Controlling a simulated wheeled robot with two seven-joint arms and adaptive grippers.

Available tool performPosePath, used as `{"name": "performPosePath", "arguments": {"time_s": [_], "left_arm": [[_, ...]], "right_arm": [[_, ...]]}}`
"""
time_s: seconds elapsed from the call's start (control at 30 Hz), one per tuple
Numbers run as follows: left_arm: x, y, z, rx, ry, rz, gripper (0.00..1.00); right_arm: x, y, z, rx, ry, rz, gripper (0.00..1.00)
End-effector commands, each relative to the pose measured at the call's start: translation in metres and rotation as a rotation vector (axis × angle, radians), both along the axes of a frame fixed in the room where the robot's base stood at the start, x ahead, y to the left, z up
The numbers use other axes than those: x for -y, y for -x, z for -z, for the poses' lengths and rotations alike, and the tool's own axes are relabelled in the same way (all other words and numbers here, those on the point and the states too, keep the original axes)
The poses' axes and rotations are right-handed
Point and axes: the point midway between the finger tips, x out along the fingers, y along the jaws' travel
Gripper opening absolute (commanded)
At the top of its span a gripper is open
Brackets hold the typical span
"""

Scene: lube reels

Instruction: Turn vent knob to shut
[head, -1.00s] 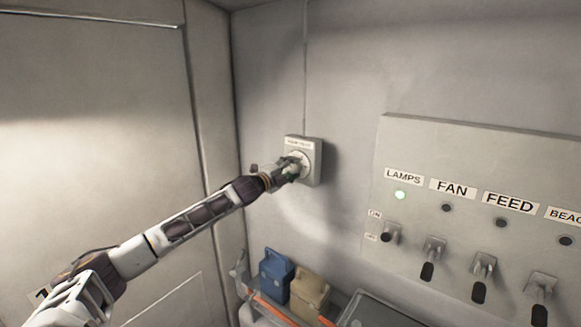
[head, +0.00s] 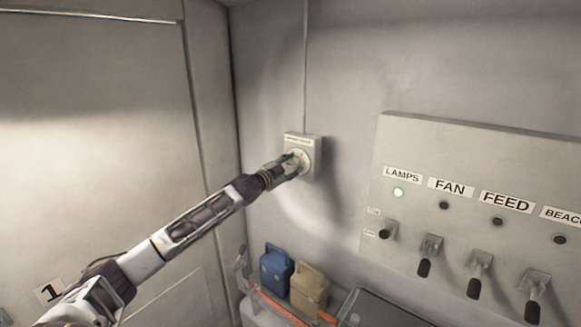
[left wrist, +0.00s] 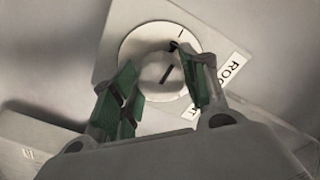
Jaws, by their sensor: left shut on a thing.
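The vent knob (left wrist: 152,70) is a pale round knob with a dark pointer line, on a round white dial (left wrist: 135,45) with small dark marks. The dial sits on a square grey plate, the knob box (head: 312,172), on the wall in the head view. My left gripper (head: 294,163) reaches the box from the lower left and hides most of the knob there. In the left wrist view its green-padded fingers (left wrist: 165,80) stand on both sides of the knob, shut on it. The pointer line is slanted relative to the plate. My right gripper is not in view.
A switch panel (head: 430,150) with LAMPS, FAN, FEED and another partly cut-off label is on the wall at right; the LAMPS light (head: 398,191) is green. A blue can (head: 276,270) and a tan can (head: 309,287) stand below. The wall around the box is clear.

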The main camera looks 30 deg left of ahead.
Motion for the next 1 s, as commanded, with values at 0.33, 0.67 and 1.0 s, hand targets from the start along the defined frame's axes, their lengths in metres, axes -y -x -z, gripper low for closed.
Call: {"name": "performPosePath", "arguments": {"time_s": [0.33,0.67,1.0], "left_arm": [[-0.0004,0.0,0.0014,-0.005,0.032,-0.001,0.21],[-0.0002,0.0,0.0013,-0.005,0.031,-0.001,0.64],[0.0001,0.0001,0.0006,-0.003,0.029,0.001,0.66]], "right_arm": [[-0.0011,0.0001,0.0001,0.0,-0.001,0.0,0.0],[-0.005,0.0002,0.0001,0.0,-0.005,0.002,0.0],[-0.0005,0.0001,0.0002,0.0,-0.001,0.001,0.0]]}}
